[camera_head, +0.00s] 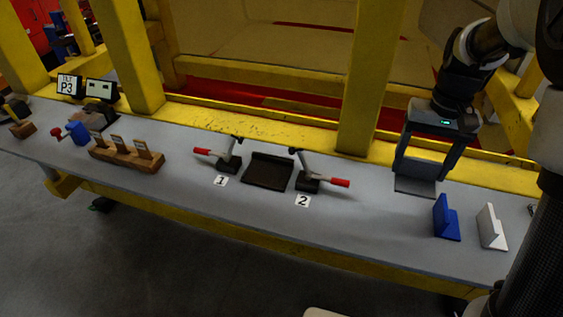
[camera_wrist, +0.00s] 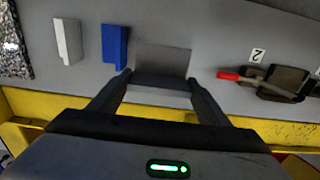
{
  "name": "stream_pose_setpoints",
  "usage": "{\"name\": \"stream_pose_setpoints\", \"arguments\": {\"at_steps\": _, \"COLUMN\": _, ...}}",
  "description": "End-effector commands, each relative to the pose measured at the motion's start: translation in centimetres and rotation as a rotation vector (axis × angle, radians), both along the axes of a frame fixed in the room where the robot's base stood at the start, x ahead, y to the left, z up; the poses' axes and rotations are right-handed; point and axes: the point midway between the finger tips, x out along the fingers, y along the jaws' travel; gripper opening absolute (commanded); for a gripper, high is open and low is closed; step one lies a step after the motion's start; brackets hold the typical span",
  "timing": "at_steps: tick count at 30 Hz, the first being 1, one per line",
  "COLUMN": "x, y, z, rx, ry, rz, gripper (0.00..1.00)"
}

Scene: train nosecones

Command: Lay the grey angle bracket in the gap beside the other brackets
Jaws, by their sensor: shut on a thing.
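My gripper (camera_head: 418,174) is at the right of the bench, pointing down, its two fingers shut on the grey angle bracket (camera_head: 415,186). In the wrist view the grey bracket (camera_wrist: 162,58) spans between the fingertips (camera_wrist: 160,79), with a flat plate reaching beyond them. It is at or just above the bench top; I cannot tell whether it touches. A blue angle bracket (camera_head: 445,219) and a white angle bracket (camera_head: 492,228) stand to its right in the head view. In the wrist view the blue bracket (camera_wrist: 115,46) and white bracket (camera_wrist: 67,41) are left of it.
A dark fixture (camera_head: 268,157) sits mid-bench between two red-handled clamps (camera_head: 229,164) (camera_head: 308,182), labelled 1 and 2. A wooden block with slots (camera_head: 127,156) stands at the left. Yellow posts (camera_head: 370,75) rise behind the bench. Bench top between clamp 2 and the brackets is clear.

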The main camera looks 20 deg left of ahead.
Motion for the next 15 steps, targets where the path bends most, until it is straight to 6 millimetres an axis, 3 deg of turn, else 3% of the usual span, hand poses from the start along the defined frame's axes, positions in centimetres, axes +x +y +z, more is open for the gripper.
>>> {"name": "stream_pose_setpoints", "arguments": {"at_steps": 7, "x": -0.1, "y": 0.0, "z": -0.5, "rx": 0.000, "ry": 0.001, "rz": 0.003, "gripper": 0.44}}
{"name": "stream_pose_setpoints", "arguments": {"at_steps": 15, "x": -0.2, "y": 0.0, "z": -5.3, "rx": 0.000, "ry": 0.004, "rz": 0.002, "gripper": 0.44}}
